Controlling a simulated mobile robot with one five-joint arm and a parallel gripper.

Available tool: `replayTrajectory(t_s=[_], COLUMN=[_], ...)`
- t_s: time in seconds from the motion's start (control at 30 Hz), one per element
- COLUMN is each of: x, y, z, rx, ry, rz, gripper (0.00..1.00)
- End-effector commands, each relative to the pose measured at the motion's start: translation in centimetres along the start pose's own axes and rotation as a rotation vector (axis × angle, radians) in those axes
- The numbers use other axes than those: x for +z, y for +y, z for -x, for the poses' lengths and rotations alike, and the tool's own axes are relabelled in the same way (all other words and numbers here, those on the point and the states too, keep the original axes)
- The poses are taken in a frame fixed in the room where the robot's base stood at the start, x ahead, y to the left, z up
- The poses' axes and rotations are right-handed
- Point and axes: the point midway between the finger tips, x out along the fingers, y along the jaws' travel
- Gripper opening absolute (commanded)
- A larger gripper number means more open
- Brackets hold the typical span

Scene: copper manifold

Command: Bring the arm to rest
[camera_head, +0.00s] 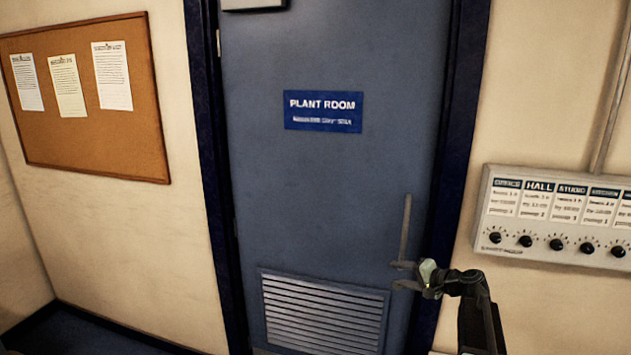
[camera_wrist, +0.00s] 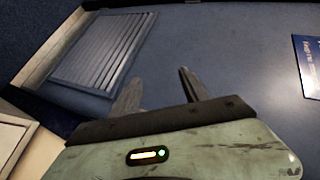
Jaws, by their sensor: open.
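My gripper (camera_head: 402,275) is at the lower right of the blue door in the head view, its two fingers pointing left. In the wrist view my gripper (camera_wrist: 160,88) has its fingers spread apart, with nothing seen between them. The arm comes up from the lower right, bent at the wrist.
The blue door (camera_head: 310,200) looks shut, with a "PLANT ROOM" sign (camera_head: 323,111) and a louvred vent (camera_head: 323,315). A control panel with several knobs (camera_head: 556,220) is on the wall at right. A cork noticeboard (camera_head: 85,130) hangs at left.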

Motion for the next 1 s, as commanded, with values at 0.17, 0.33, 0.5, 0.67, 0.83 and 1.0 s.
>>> replayTrajectory(t_s=[0.17,0.33,0.5,0.67,0.83,1.0], x=[15.0,27.3,29.9,29.1,29.1,29.1], y=[-0.4,2.9,9.2,11.9,12.3,12.2], z=[-5.5,-5.0,1.7,6.0,6.7,6.7], rx=[0.176,0.432,0.77,0.961,0.998,0.996], ry=[-0.252,-0.483,-0.602,-0.645,-0.67,-0.669], rz=[0.203,0.443,0.604,0.64,0.633,0.633], gripper=[0.53,0.53,0.53,0.53,0.53,0.53])
